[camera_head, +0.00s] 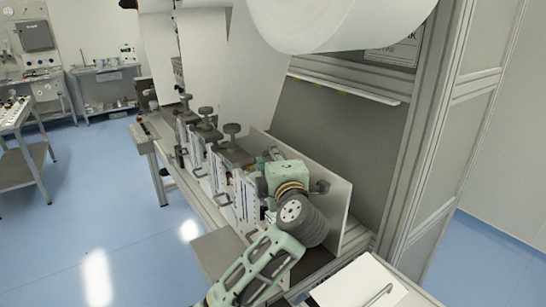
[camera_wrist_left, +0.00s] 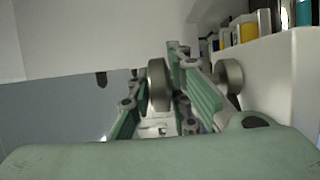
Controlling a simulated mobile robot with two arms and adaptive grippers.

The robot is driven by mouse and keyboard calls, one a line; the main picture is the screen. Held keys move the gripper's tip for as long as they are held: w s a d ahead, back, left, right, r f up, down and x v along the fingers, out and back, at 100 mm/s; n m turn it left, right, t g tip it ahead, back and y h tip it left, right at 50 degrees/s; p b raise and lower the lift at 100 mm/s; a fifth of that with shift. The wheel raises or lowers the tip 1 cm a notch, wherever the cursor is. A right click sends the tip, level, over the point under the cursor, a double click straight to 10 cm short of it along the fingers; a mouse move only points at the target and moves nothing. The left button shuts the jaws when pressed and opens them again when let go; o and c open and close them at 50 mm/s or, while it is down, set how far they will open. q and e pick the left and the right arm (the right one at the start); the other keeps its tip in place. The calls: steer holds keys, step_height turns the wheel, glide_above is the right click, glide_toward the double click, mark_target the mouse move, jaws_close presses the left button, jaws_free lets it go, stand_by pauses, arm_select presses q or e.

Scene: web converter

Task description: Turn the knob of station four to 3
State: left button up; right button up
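A row of stations runs along the machine's front in the head view, each topped by a dark knob, such as the nearer one (camera_head: 232,129) and one farther back (camera_head: 206,112). I cannot read station numbers or dial settings. My left gripper (camera_head: 268,154) is at the near end of the row, its fingertips largely hidden by my wrist. In the left wrist view, the two green fingers of this gripper (camera_wrist_left: 160,92) stand close together. A grey round knob (camera_wrist_left: 158,84) shows between them. Whether both fingers touch it is unclear. My right gripper is out of view.
A large white roll (camera_head: 330,22) hangs above the stations. A pale upright panel (camera_head: 335,195) stands right beside my left wrist. A second round grey part (camera_wrist_left: 230,76) is right of the fingers. The blue floor (camera_head: 110,215) on the left is clear.

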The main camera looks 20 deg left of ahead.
arm_select(q)
jaws_close()
